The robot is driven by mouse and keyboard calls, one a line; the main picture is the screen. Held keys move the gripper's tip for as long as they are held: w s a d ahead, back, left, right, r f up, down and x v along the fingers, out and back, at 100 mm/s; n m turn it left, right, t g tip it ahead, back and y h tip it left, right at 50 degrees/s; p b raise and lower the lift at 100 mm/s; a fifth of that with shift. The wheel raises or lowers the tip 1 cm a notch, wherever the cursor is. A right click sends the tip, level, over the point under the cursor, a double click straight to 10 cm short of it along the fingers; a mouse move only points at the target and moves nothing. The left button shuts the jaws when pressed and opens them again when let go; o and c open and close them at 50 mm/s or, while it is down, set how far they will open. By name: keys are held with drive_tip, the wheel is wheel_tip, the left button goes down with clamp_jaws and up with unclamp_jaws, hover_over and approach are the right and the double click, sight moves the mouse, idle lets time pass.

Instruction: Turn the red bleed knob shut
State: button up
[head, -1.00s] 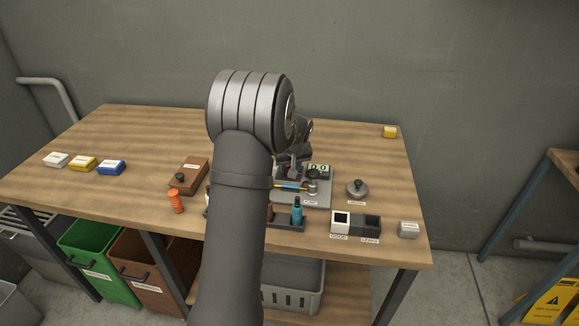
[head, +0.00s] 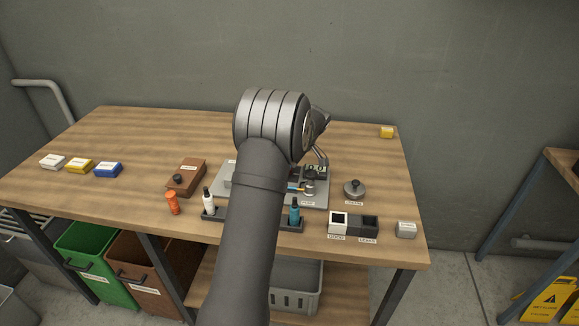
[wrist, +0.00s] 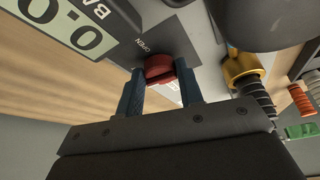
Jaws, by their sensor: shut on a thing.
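The red bleed knob (wrist: 159,68) shows in the wrist view on a grey plate, with the word OPEN printed beside it. My gripper (wrist: 160,80) has its two dark blue fingers on either side of the knob and is shut on it. In the head view my arm hides the knob and the fingers. The gauge display (wrist: 75,22), with zeros and part of a unit label, is at the wrist view's upper left. It also shows small in the head view (head: 315,169).
A brass fitting (wrist: 241,70) with a black ribbed hose is right of the knob in the wrist view. In the head view, a teal bottle (head: 294,212) and a white bottle (head: 208,201) stand in a dark rack. White and black bins (head: 354,226) are at front right.

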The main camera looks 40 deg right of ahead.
drive_tip(key=shift+n, duration=0.5)
drive_tip(key=shift+w, duration=0.1)
drive_tip(key=o, duration=1)
drive_tip(key=shift+d+r, duration=0.1)
drive_tip(key=v, duration=1.7)
drive_tip(key=shift+d+r, duration=0.15)
drive_tip(key=shift+d, duration=0.1)
drive_tip(key=shift+w, duration=0.15)
drive_tip(key=x, duration=1.7)
drive_tip(key=shift+s+a+f, duration=0.2)
drive_tip(key=shift+a+f, duration=0.05)
drive_tip(key=shift+a, duration=0.05)
